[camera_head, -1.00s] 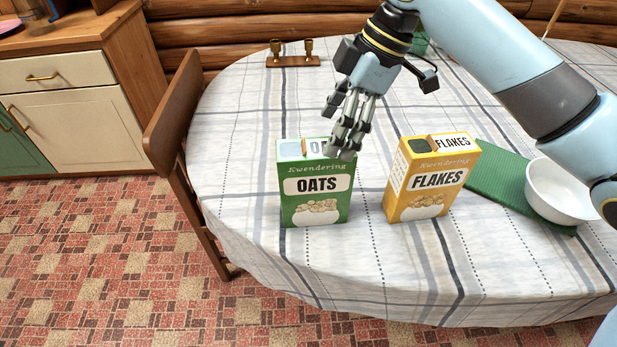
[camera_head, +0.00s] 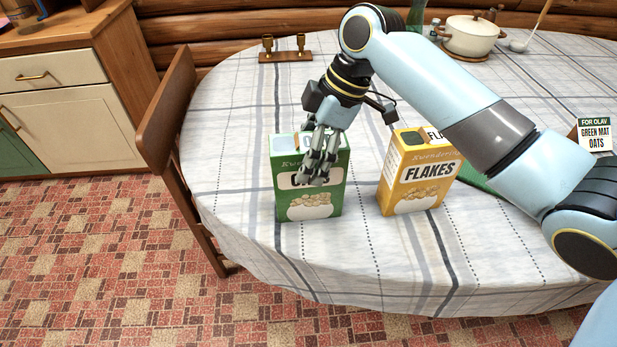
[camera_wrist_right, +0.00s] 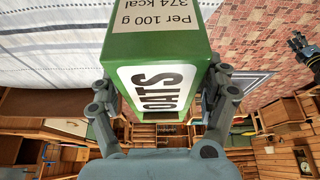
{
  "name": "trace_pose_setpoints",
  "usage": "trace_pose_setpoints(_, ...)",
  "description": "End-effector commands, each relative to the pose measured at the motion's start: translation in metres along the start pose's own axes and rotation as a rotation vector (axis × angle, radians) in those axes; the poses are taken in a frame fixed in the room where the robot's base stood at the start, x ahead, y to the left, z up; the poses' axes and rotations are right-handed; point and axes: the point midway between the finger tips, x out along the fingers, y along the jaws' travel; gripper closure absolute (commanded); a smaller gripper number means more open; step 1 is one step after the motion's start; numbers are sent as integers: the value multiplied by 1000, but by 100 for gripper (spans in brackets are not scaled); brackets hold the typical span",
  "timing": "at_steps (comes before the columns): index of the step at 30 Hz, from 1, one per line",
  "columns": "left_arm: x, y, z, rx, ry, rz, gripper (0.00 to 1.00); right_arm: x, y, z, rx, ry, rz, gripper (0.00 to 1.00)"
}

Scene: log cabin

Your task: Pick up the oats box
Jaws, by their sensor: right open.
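The green oats box (camera_head: 296,202) stands upright near the table's left front part. My right gripper (camera_head: 316,178) is at its upper part, and its fingers cover part of the OATS lettering. In the right wrist view the box (camera_wrist_right: 155,45) lies between the two spread sides of the right gripper (camera_wrist_right: 162,88), with its OATS label facing the palm. The jaws are open; I cannot tell whether a finger touches the box. A dark gripper-like part, apparently my left gripper (camera_wrist_right: 302,48), shows at the right edge of the wrist view; its jaws are too small to read.
A yellow flakes box (camera_head: 420,187) stands just right of the oats box. A green mat (camera_head: 478,178) is partly hidden behind my right arm. A card (camera_head: 595,135) reads FOR OLAV, GREEN MAT, OATS. A pot (camera_head: 470,36) and a candle holder (camera_head: 286,56) stand farther back. A chair (camera_head: 168,120) is at left.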

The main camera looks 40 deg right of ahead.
Motion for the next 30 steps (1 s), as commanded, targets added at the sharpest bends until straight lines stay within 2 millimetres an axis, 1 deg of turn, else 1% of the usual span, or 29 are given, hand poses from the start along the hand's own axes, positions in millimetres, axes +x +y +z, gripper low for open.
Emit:
trace_pose_setpoints(19,-3,0,-2,0,2,1,60,4,0,2,1,0,0,19)
trace_pose_setpoints(30,-3,0,-3,0,5,1,60,4,0,2,1,0,0,68)
